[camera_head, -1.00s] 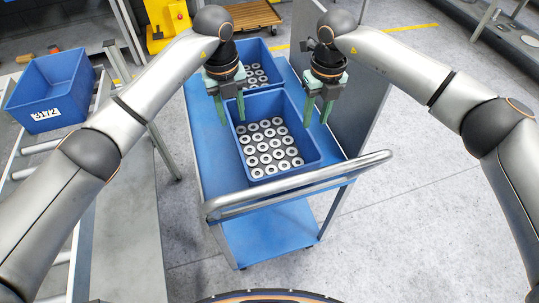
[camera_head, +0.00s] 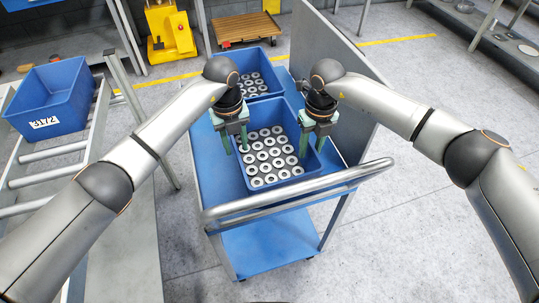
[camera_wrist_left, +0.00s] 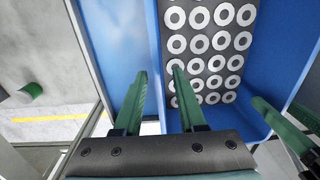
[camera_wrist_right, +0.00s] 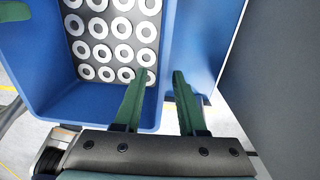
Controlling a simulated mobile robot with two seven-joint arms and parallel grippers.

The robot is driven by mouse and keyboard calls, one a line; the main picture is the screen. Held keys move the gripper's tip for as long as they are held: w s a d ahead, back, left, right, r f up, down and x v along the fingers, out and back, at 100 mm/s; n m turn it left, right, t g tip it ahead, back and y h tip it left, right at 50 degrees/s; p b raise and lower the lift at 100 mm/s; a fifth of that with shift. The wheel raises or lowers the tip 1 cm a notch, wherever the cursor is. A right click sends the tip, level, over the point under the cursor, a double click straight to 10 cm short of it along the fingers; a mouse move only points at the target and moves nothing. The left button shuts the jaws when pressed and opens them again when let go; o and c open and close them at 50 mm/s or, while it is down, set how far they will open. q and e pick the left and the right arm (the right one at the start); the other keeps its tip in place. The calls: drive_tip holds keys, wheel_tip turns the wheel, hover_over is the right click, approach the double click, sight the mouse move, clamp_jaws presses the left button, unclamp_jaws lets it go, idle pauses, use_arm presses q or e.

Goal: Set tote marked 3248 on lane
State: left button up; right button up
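A blue tote (camera_head: 272,185) full of grey-and-white rings stands nearest the handle on a blue cart (camera_head: 215,185); no number shows on it. My left gripper (camera_head: 235,141) is open at its left wall. In the left wrist view its fingers (camera_wrist_left: 162,98) sit on either side of that wall, apart from each other. My right gripper (camera_head: 311,141) is open at the right wall. In the right wrist view its fingers (camera_wrist_right: 158,98) straddle that wall. Whether any finger touches the tote, I cannot tell. A roller lane (camera_head: 62,157) lies at the left.
A blue tote marked 3172 (camera_head: 50,105) sits on the lane's far part; nearer rollers are bare. A second ring-filled tote (camera_head: 240,92) stands behind on the cart. The cart has a handle bar (camera_head: 300,190) and a tall grey panel (camera_head: 335,75). A post (camera_head: 135,105) stands beside the lane.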

sight(305, 170)
use_arm(q)
drive_tip(key=shift+d+f, duration=0.1)
drive_tip(key=shift+f, duration=2.55)
use_arm(e)
drive_tip(key=shift+a+f, duration=0.1)
drive_tip(key=shift+f, duration=2.55)
use_arm(q)
clamp_jaws()
use_arm(e)
clamp_jaws()
use_arm(q)
drive_tip(key=shift+w+r, duration=0.1)
drive_tip(key=shift+r, duration=0.05)
use_arm(e)
drive_tip(key=shift+r, duration=0.15)
